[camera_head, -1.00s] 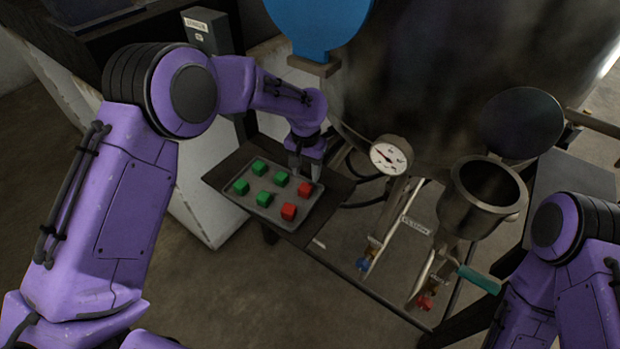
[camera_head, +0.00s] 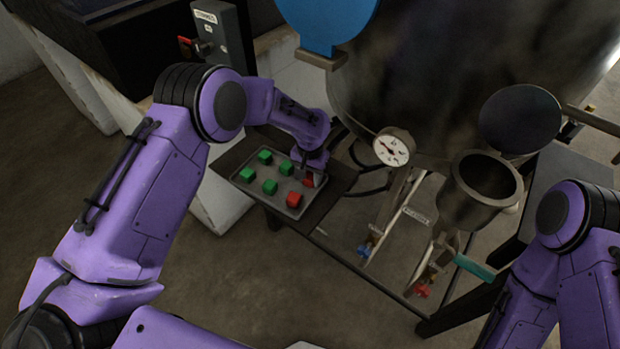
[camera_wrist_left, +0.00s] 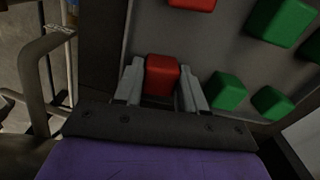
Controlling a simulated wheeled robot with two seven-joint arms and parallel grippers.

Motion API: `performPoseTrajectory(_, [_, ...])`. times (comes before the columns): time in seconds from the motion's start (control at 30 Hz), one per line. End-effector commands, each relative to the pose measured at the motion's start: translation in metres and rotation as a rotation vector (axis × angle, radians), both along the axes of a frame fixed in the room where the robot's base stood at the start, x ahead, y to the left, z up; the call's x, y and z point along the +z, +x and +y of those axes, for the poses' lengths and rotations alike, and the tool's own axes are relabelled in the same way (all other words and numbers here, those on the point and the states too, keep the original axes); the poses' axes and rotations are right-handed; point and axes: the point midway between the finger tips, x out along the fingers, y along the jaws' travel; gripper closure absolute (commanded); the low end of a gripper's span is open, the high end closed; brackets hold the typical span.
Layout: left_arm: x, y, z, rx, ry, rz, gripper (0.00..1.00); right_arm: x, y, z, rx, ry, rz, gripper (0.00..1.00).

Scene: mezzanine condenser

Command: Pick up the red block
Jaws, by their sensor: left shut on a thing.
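Two red blocks are with several green blocks on a grey tray (camera_head: 240,181). My left gripper (camera_head: 313,177) is at the tray's far right corner, shut on one red block (camera_head: 309,181), which it partly hides. In the left wrist view that red block (camera_wrist_left: 162,75) sits between the two fingers (camera_wrist_left: 163,90). I cannot tell whether it is still touching the tray. The other red block (camera_head: 294,200) lies nearer the front of the tray. A green block (camera_head: 285,167) is just left of the gripper. My right arm shows at the right edge, but its gripper is out of view.
The tray rests on a dark stand (camera_head: 231,160). To its right are a dial gauge (camera_head: 393,147), pipes with a blue valve (camera_head: 365,251) and a red valve (camera_head: 422,291), and a metal cup (camera_head: 480,203). A large dark tank (camera_head: 430,70) stands behind.

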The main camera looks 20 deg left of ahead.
Motion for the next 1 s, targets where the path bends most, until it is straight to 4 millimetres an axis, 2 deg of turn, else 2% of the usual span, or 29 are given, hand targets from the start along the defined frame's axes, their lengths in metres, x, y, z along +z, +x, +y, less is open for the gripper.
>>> performPoseTrajectory(0.2, [0.005, 0.0, 0.0, 0.0, 0.0, -0.001, 0.9, -0.004, 0.0, 0.0, 0.0, 0.0, 0.0, 1.0])
performPoseTrajectory(0.43, [0.033, 0.001, 0.0, -0.001, 0.001, -0.003, 0.9, -0.017, 0.0, 0.0, 0.0, 0.0, 0.0, 1.0])
performPoseTrajectory(0.67, [0.032, -0.017, -0.047, -0.006, 0.002, 0.0, 0.9, -0.03, 0.0, 0.0, 0.0, 0.0, 0.0, 1.0])
performPoseTrajectory(0.9, [0.031, -0.043, -0.118, -0.005, 0.003, -0.001, 0.9, -0.048, 0.0, 0.0, 0.0, 0.0, 0.0, 1.0])
performPoseTrajectory(1.0, [0.032, -0.051, -0.142, -0.005, 0.002, -0.001, 0.9, -0.052, 0.0, 0.0, 0.0, 0.0, 0.0, 1.0])
